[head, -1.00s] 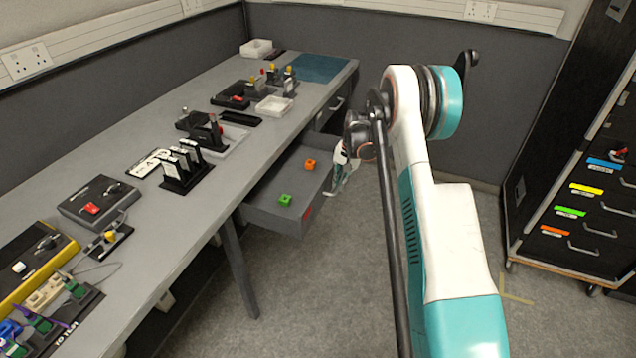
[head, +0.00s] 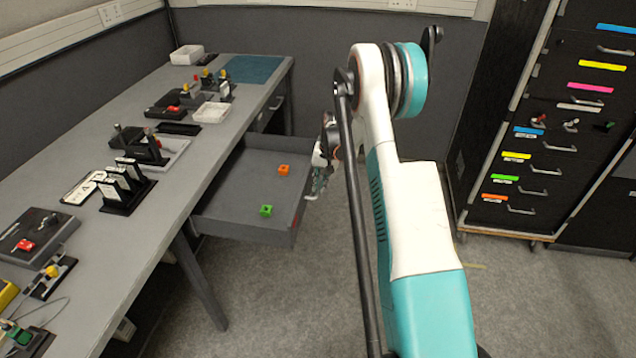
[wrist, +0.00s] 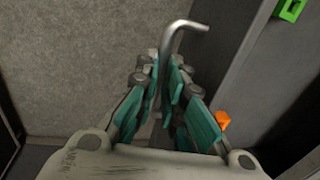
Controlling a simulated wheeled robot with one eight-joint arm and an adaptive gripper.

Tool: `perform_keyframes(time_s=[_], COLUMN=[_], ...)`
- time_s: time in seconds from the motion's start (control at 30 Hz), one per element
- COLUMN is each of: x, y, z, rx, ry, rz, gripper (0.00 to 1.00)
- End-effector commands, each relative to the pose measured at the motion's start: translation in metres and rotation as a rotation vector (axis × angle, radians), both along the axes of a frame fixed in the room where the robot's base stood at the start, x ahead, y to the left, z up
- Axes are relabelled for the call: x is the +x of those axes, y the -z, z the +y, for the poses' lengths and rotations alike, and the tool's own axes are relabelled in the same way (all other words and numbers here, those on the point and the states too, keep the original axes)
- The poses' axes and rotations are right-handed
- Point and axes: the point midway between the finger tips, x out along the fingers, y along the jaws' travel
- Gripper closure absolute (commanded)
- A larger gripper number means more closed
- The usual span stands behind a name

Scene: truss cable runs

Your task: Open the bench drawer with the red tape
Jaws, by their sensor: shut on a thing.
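The grey bench drawer (head: 240,226) stands pulled out from under the bench, showing its inside. A green cube (head: 266,210) and an orange cube (head: 284,169) lie in it. The wrist view also shows the green cube (wrist: 291,9) and the orange cube (wrist: 222,120). My gripper (head: 316,188) is at the drawer's front, on the outer side. In the wrist view my gripper (wrist: 172,82) is shut on the metal drawer handle (wrist: 186,25), whose bent end sticks out beyond the fingers.
The bench top (head: 150,215) holds racks, small boxes and white trays. Another bench drawer (head: 272,112) further back is shut. A black cabinet (head: 540,150) with coloured labels stands at the right. Grey floor (head: 290,300) is clear in front of the bench.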

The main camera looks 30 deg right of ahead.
Motion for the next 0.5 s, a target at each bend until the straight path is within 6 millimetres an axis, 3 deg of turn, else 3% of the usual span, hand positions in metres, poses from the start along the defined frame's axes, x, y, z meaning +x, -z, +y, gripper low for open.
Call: perform_keyframes(time_s=[0.1, 0.13, 0.2, 0.5], x=[0.0002, 0.0002, 0.0002, 0.0004], y=[0.0002, 0.0002, 0.0001, 0.0], z=[0.0002, 0.0002, 0.0002, 0.0002], rx=[0.0, 0.0, 0.0, 0.0], ry=[0.0, 0.0, 0.0, 0.0], rz=[0.0, 0.0, 0.0, 0.0], gripper=[1.0, 0.86, 0.7, 0.7])
